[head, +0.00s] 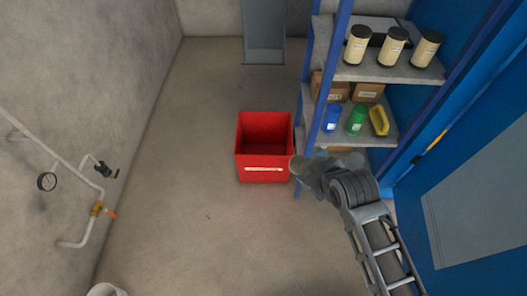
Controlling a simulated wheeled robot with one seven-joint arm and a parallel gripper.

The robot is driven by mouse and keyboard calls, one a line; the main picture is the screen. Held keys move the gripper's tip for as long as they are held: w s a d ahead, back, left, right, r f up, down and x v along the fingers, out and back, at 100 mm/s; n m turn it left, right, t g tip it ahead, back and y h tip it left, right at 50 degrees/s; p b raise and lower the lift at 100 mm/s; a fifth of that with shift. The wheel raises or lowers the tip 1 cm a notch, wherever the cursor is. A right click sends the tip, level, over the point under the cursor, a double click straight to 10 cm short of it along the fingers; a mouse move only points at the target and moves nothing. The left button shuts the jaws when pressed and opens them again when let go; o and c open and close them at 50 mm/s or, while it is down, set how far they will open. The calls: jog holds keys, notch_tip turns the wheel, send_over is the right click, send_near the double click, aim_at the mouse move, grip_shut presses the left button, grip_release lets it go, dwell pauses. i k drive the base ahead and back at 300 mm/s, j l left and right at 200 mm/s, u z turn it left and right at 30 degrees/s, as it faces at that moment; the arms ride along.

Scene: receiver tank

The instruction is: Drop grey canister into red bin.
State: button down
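The red bin (263,160) stands upright on the floor near the middle of the head view. It is open at the top, its visible inside looks empty, and a pale strip marks its front. My gripper (308,170) is at the end of my arm, just right of the bin's front right corner in the picture. The gripper end is a small grey mass seen from behind. My wrist hides the fingers, so I cannot tell whether they are open or hold anything. I cannot make out a grey canister apart from the grey of my gripper.
A blue-framed shelf rack (400,72) stands right of the bin. It holds several cream containers (393,45), cardboard boxes (367,92), a blue canister (332,118), a green canister (356,118) and a yellow item (379,121). Pipes (75,170) run along the left wall. Floor left of the bin is clear.

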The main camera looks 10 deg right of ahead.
aim_at(273, 150)
jog(key=i+j, duration=0.25)
jog(key=i, duration=0.15)
jog(key=i+j, duration=0.25)
jog(key=i, duration=0.15)
jog(key=i+j, duration=0.2)
jog(key=i, duration=0.25)
jog(key=i+j, duration=0.25)
jog(key=i, duration=0.15)
